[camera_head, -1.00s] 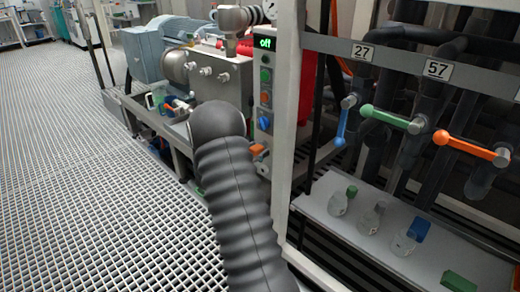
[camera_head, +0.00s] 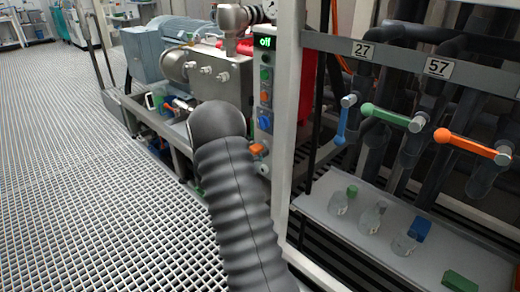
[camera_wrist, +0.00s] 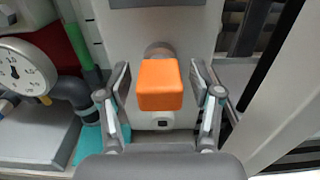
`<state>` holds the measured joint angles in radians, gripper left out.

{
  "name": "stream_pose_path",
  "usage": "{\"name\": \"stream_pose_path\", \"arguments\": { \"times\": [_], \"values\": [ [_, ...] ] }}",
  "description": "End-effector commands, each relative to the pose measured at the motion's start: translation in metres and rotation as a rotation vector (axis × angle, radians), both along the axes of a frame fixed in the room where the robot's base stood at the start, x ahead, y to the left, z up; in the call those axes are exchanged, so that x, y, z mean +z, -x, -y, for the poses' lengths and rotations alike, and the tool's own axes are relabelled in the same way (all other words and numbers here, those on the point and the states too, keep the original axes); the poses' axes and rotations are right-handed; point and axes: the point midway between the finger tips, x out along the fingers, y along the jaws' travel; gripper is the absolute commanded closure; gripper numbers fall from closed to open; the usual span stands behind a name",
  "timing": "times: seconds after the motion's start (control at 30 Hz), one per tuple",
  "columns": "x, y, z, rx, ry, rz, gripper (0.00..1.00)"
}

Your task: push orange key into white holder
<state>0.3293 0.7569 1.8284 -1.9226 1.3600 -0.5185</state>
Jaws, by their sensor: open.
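The orange key (camera_wrist: 160,84) sits between the two fingers of my gripper (camera_wrist: 162,88) in the wrist view, with a visible gap on each side. Behind the key is a round grey collar on the pale panel, and below it a white holder (camera_wrist: 158,118) with a small dark square opening. The key also shows in the head view as a small orange block (camera_head: 257,149) low on the control panel, just right of my arm. My gripper is open and around the key without touching it. In the head view my arm hides the gripper.
The control panel (camera_head: 264,75) reads "off" and has several buttons. A pressure gauge (camera_wrist: 22,68) is at left in the wrist view. A white frame post (camera_head: 288,110) stands right of the panel. A shelf with flasks (camera_head: 340,204) and coloured valve handles (camera_head: 470,146) is at right. Grating floor at left is clear.

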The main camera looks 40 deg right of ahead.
Motion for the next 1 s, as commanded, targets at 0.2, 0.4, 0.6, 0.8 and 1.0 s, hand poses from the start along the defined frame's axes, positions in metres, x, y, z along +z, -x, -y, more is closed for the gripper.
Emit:
{"name": "stream_pose_path", "arguments": {
  "times": [0.2,0.4,0.6,0.8,1.0],
  "values": [
    [0.0,0.0,0.0,0.0,0.0,0.0,0.43],
    [0.0,0.0,0.0,0.0,0.0,0.0,0.93],
    [0.0,0.0,0.0,0.0,0.0,0.0,1.0],
    [0.0,0.0,-0.007,0.001,0.0,0.0,1.0],
    [0.0,0.001,-0.014,0.0,-0.001,0.0,1.0]
  ]
}}
